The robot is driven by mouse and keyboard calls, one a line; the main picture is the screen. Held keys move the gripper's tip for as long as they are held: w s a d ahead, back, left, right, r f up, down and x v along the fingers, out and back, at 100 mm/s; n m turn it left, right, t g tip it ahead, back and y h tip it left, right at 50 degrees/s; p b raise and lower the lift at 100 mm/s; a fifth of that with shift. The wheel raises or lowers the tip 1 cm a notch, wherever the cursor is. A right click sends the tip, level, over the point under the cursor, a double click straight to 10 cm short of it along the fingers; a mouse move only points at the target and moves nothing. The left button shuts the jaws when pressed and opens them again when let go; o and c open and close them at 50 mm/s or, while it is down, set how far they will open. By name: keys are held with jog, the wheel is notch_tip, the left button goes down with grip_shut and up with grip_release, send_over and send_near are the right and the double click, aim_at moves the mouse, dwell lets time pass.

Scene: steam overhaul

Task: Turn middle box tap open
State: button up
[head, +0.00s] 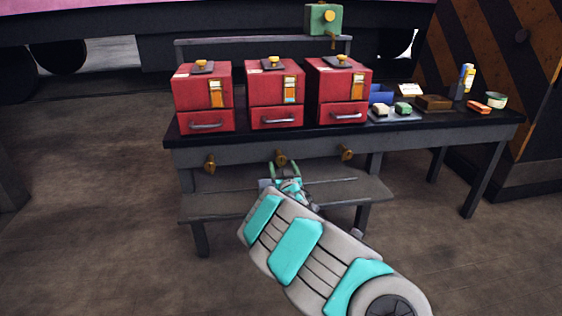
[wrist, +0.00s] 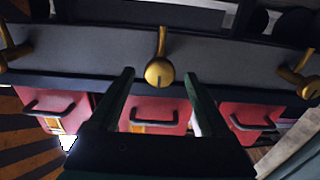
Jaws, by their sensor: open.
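Three red boxes stand in a row on the dark bench, the middle box (head: 275,90) between the other two. Below the bench top, three brass taps stick out of the front rail. The middle box tap (head: 281,158) is the centre one. In the wrist view this tap (wrist: 159,70) is a round gold knob with a handle, ahead of my gripper. My gripper (head: 285,170) is just below the tap in the head view. In the wrist view my gripper (wrist: 160,80) is open, its two dark green fingers either side of the tap with gaps, nothing held.
The left tap (head: 210,164) and right tap (head: 346,152) flank the middle one on the same rail. A lower shelf (head: 330,192) lies beneath. Small items and a blue bin (head: 381,94) stand on the right of the bench. A green box (head: 323,19) stands on the raised back shelf.

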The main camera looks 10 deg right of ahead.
aim_at(281, 162)
jog(key=shift+w+r, duration=0.1)
jog(key=shift+w, duration=1.65)
jog(key=shift+c, duration=0.3)
grip_shut()
